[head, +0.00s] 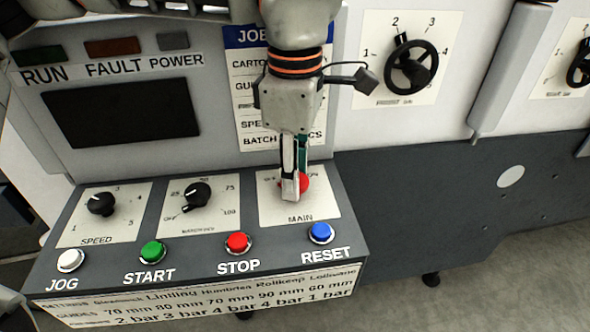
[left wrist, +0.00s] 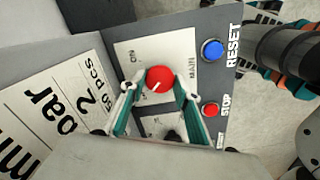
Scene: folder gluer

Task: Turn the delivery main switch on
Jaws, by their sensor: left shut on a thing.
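The MAIN switch is a round red knob (head: 305,182) on a white plate at the right end of the sloped control panel. My left gripper (head: 293,192) reaches down onto it and partly hides it in the head view. In the left wrist view the red knob (left wrist: 160,76) sits between the two fingers of my left gripper (left wrist: 156,90), which are shut on its sides. A short white mark on the knob points toward the lower left of that view.
Blue RESET (head: 321,233), red STOP (head: 238,243), green START (head: 152,252) and white JOG (head: 71,261) buttons line the panel's front. A job card (head: 250,100) hangs behind my left arm.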

